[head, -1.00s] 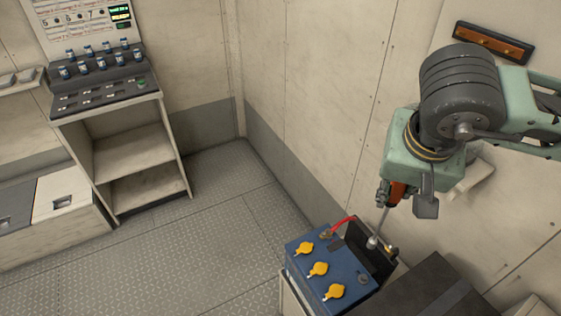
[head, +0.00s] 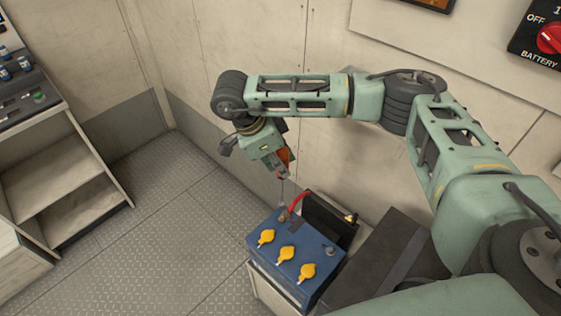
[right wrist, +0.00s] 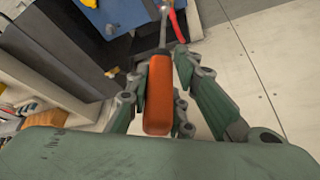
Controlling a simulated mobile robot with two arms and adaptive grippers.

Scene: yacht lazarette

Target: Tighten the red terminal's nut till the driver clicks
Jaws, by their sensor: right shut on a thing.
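A blue battery (head: 303,262) with three yellow caps stands low in the head view. Its red terminal (head: 284,214), with a red cable (head: 299,202), is at the far left corner; the nut itself is too small to make out. My right gripper (head: 283,170) is shut on the driver, whose orange handle (right wrist: 158,95) lies between the fingers in the right wrist view. The driver's thin shaft (head: 281,192) points down at the red terminal. Its tip is at or just above the terminal; I cannot tell whether it touches. My left gripper is not in view.
A black upright panel (head: 328,220) stands behind the battery, with a small brass piece (head: 351,218) at its right end. A dark case (head: 385,262) lies right of the battery. The wall is close behind. A shelf unit (head: 70,180) stands left, with open floor between.

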